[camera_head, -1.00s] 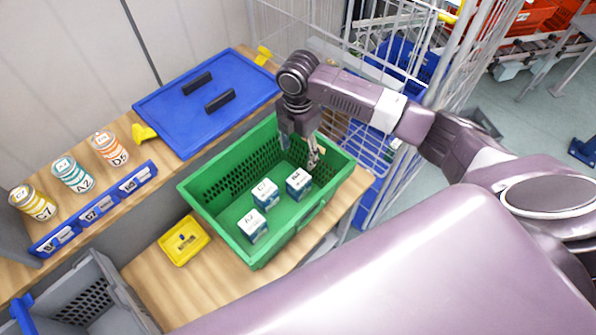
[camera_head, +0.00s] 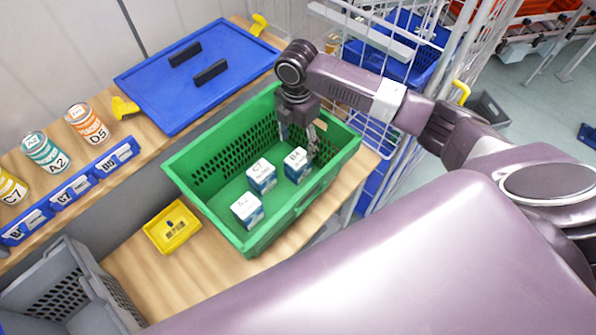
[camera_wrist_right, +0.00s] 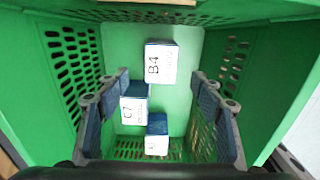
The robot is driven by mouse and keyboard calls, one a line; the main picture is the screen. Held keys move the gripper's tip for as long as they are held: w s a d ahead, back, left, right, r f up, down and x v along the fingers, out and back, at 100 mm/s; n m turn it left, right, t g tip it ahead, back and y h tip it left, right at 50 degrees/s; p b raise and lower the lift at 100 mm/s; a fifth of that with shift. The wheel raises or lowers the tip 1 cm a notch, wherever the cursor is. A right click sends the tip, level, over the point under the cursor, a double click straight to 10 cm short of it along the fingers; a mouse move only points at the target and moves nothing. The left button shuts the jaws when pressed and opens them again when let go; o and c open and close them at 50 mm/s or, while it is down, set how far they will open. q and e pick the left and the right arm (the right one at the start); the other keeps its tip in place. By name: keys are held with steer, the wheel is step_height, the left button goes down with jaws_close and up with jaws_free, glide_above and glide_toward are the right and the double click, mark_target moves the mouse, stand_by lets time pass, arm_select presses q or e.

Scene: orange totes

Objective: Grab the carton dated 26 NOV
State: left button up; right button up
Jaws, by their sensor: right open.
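Three white-and-blue cartons stand apart inside the green crate (camera_head: 180,176): B4 (camera_head: 298,164), C7 (camera_head: 262,176) and A2 (camera_head: 247,210). In the right wrist view, B4 (camera_wrist_right: 160,64) is at the top, C7 (camera_wrist_right: 132,107) at middle left and the third carton (camera_wrist_right: 157,134) lower down. Small print shows under the letters, but I cannot read a date. My right gripper (camera_head: 298,137) points down at the far right part of the crate, close to B4 in the picture. Its fingers are spread and empty in the right wrist view (camera_wrist_right: 160,90). My left gripper is not in view.
A blue lid (camera_head: 195,75) with black handles lies on the wooden bench. Cans, including D5 (camera_head: 87,123) and A2 (camera_head: 45,151), stand behind blue labelled bins. A yellow box (camera_head: 172,227) and a grey crate (camera_head: 65,285) are at left. A wire cage (camera_head: 350,125) stands behind.

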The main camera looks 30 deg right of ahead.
mark_target(298, 158)
steer(key=shift+f, duration=0.65)
step_height(298, 158, down, 6)
steer(key=shift+s+f+p, duration=0.15)
steer(key=shift+p, duration=1)
steer(key=shift+d+f, duration=0.1)
steer(key=shift+f, duration=0.45)
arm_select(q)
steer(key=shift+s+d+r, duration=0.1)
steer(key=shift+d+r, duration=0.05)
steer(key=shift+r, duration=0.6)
arm_select(e)
steer(key=shift+r, duration=0.1)
steer(key=c, duration=1.5)
